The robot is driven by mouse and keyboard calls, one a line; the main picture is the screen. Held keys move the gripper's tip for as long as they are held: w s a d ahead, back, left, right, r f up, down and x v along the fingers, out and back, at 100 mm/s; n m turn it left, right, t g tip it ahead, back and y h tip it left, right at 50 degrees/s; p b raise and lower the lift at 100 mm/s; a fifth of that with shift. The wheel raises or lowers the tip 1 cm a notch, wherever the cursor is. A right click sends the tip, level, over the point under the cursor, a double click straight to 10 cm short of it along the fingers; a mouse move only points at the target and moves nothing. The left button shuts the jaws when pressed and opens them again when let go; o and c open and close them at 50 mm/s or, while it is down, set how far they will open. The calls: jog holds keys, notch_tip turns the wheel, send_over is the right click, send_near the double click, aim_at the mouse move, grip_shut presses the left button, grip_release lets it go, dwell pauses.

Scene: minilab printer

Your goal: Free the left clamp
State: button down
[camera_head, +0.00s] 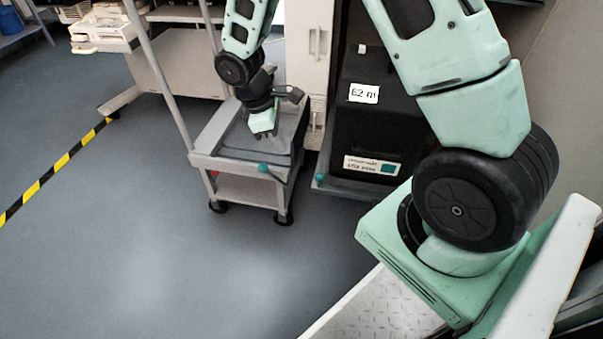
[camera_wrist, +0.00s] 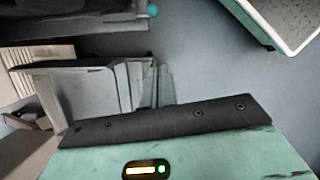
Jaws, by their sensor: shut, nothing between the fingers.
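A small teal knob (camera_head: 263,168) sits on the front edge of the grey cart, and a second teal knob (camera_head: 319,179) sits at the lower left corner of the black printer's base. I cannot tell for sure which of these is part of the left clamp. One teal knob (camera_wrist: 152,10) shows in the wrist view, at the end of a dark edge. My gripper (camera_head: 264,131) points down at the cart top, behind and above the cart's front knob. It is shut and empty. In the wrist view, the fingers (camera_wrist: 157,90) show beyond the black bar.
The grey cart (camera_head: 207,161) on casters stands left of the black printer (camera_head: 362,125). A pale cabinet (camera_head: 318,45) rises behind them. A slanted metal post (camera_head: 160,75) stands left of my forearm. The floor (camera_head: 130,235) in front is clear.

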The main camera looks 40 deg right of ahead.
jog(key=s+d+f+b, duration=0.2)
jog(key=f+b, duration=0.1)
jog(key=f, duration=0.2)
jog(key=s+d+f+b, duration=0.2)
jog(key=d+f+b, duration=0.1)
jog(key=f, duration=0.2)
jog(key=shift+s+b, duration=0.25)
jog(key=shift+b, duration=0.1)
jog(key=shift+d+p, duration=0.2)
jog(key=shift+p, duration=0.15)
